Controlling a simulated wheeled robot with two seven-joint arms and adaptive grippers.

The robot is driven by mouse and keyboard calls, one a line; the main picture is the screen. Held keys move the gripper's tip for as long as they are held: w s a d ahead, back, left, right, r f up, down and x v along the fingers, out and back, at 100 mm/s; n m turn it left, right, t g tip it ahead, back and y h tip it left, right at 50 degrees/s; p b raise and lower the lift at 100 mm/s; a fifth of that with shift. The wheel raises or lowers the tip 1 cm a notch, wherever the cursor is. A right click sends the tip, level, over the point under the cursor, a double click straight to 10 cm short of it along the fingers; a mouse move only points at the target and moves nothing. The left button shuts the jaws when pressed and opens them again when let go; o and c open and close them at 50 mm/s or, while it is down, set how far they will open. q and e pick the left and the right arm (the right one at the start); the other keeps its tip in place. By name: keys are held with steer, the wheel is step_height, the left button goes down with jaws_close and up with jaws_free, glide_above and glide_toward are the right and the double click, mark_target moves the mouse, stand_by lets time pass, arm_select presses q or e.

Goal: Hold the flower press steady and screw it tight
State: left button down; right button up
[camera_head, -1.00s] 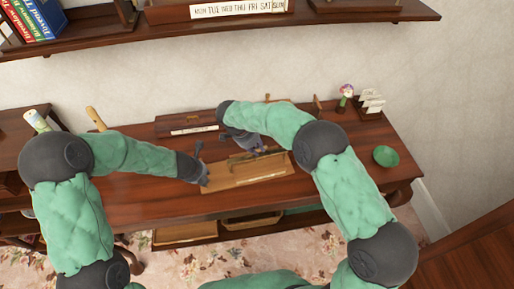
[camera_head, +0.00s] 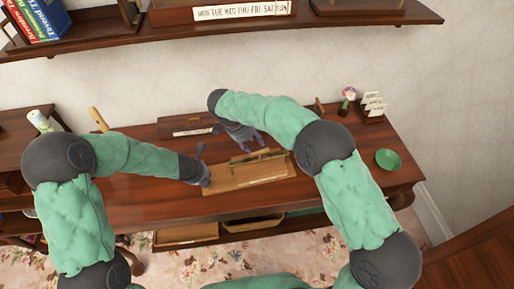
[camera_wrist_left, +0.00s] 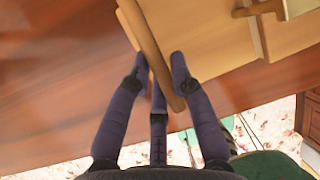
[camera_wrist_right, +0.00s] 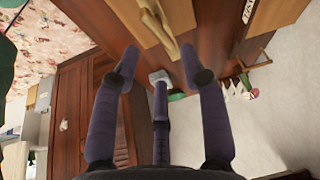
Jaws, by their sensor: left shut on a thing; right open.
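The wooden flower press (camera_head: 234,183) lies on the dark table, a light flat board with a raised bar (camera_head: 258,157) along its back part. My left gripper (camera_head: 204,179) is at its left end. In the left wrist view, the fingers (camera_wrist_left: 160,68) are shut on the press's wooden edge strip (camera_wrist_left: 146,30). My right gripper (camera_head: 250,142) is open and empty, just behind the press and apart from it. In the right wrist view, the press (camera_wrist_right: 142,22) and its bar lie beyond the open fingers (camera_wrist_right: 160,62). I cannot make out a screw clearly.
A long box (camera_head: 187,126) stands behind the press at the back left. A green bowl (camera_head: 388,159), a card stand (camera_head: 374,107) and a small flower figure (camera_head: 347,98) are at the right. A wall shelf (camera_head: 300,20) runs above. The table's front left is clear.

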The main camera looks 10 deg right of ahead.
arm_select(q)
steer(key=shift+f, duration=0.1)
arm_select(e)
steer(key=v, duration=0.6)
arm_select(q)
steer(key=c, duration=1)
jaws_free()
steer(key=shift+c, duration=0.2)
arm_select(e)
steer(key=shift+f, duration=0.1)
